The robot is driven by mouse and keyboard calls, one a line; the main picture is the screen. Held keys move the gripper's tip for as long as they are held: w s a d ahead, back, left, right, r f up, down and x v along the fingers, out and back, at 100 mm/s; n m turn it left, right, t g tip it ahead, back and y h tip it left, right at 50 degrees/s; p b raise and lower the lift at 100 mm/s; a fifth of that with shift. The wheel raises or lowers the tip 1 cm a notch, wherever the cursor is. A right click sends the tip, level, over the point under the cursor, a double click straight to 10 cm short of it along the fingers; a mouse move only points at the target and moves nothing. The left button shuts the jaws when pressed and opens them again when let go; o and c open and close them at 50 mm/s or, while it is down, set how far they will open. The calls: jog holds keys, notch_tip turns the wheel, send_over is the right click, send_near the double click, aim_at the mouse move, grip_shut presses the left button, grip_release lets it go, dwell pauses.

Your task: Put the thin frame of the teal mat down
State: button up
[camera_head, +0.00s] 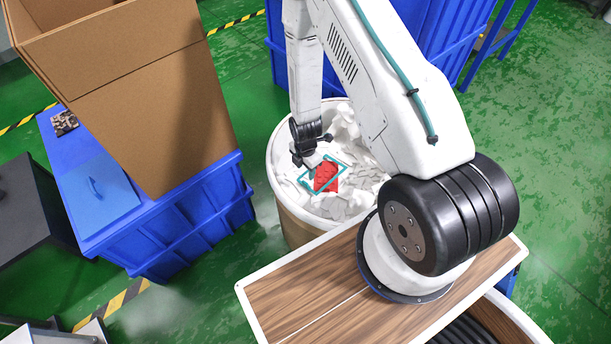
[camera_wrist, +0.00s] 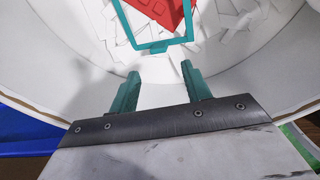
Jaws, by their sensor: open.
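The thin teal frame (camera_head: 304,181) lies in the drum (camera_head: 281,206) on a bed of white scraps, around or over a red piece (camera_head: 326,175). In the wrist view the frame's near edge (camera_wrist: 160,46) shows just beyond my fingertips, with a small tab on it, and the red piece (camera_wrist: 160,8) is cut off at the top. My gripper (camera_wrist: 163,76) is open, with its two teal fingers apart and nothing between them. It also shows in the head view (camera_head: 306,158), over the frame's upper left side. No teal mat apart from the frame can be made out.
White scraps (camera_head: 345,130) fill the drum, whose wall rises around them. A large open cardboard box (camera_head: 150,110) stands on a blue bin (camera_head: 190,222) at left. Another blue bin (camera_head: 450,30) stands behind. Green floor shows between them.

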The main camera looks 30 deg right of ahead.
notch_tip(320, 180, up, 37)
jog(key=s+a+m, duration=0.2)
jog(key=m, duration=0.7)
jog(key=s+a+r+m+t, duration=0.1)
jog(key=s+a+r+m, duration=0.1)
jog(key=s+r+m, duration=0.9)
jog(key=s+r, duration=0.7)
jog(key=s, duration=0.4)
jog(key=shift+s+a+r, duration=0.15)
jog(key=shift+s+r, duration=0.1)
jog(key=shift+s, duration=0.05)
